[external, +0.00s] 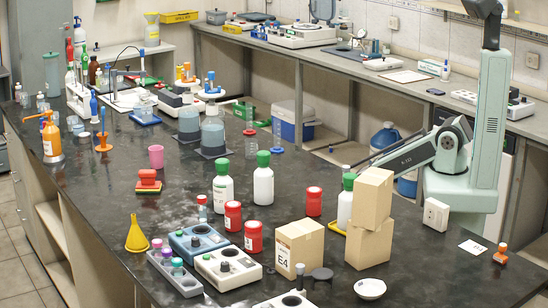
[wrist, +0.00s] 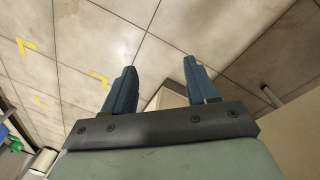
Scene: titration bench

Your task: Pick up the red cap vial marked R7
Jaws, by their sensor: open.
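In the external view, a small vial with a red cap (external: 202,207) stands upright behind the blue-grey block. Larger red jars (external: 233,217), (external: 253,237) and (external: 313,201) stand near it on the dark bench. No R7 marking is readable on any of them. My gripper (wrist: 159,66) shows in the wrist view with two blue fingers apart and nothing between them. It faces pale tiles with yellow corner marks, away from the bench items. I cannot make out the gripper in the external view.
Cardboard boxes (external: 370,200) and an E4 box (external: 299,248) stand between the red jars and my arm's base. Green-capped bottles (external: 223,184), a yellow funnel (external: 137,236) and a vial rack (external: 174,274) crowd the small vial.

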